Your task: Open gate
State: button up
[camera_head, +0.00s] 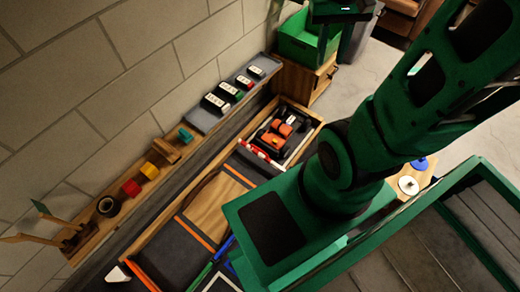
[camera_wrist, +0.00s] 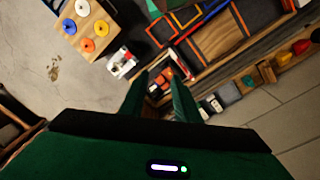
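A red-and-white bar, apparently the gate (camera_head: 255,151), lies low across the track in the head view, close beside the front of the racecar. The orange-and-black racecar (camera_head: 280,132) sits in a wood-walled bay at the far end of the track. In the wrist view, my gripper (camera_wrist: 158,80) points toward this bay with its two green fingers apart. The racecar (camera_wrist: 165,79) shows small between and beyond the fingers, and the gate (camera_wrist: 184,70) shows just right of it. I see no contact with either.
A wall shelf (camera_head: 162,170) with colored blocks runs along the left. A green bin (camera_head: 303,40) stands on a wooden box at the back. A board with colored discs (camera_wrist: 85,28) is at the wrist view's upper left.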

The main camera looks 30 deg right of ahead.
jog(key=w+d+f+n+h, duration=0.1)
jog(key=w+f, duration=0.5)
jog(key=w, duration=0.2)
jog(key=w+d+f+n, duration=0.2)
jog(key=w+f, duration=0.3)
jog(key=w, duration=0.4)
jog(key=n+t, duration=0.1)
jog(key=n, duration=0.6)
send_over(259, 150)
jog(key=s+a, duration=0.1)
jog(key=a, duration=0.1)
notch_tip(259, 150, down, 58)
jog(key=f, duration=0.4)
jog(key=d+f, duration=0.1)
jog(key=f, duration=0.2)
jog(key=d+f, duration=0.1)
jog(key=f, duration=0.2)
jog(key=shift+w, duration=0.35)
grip_shut()
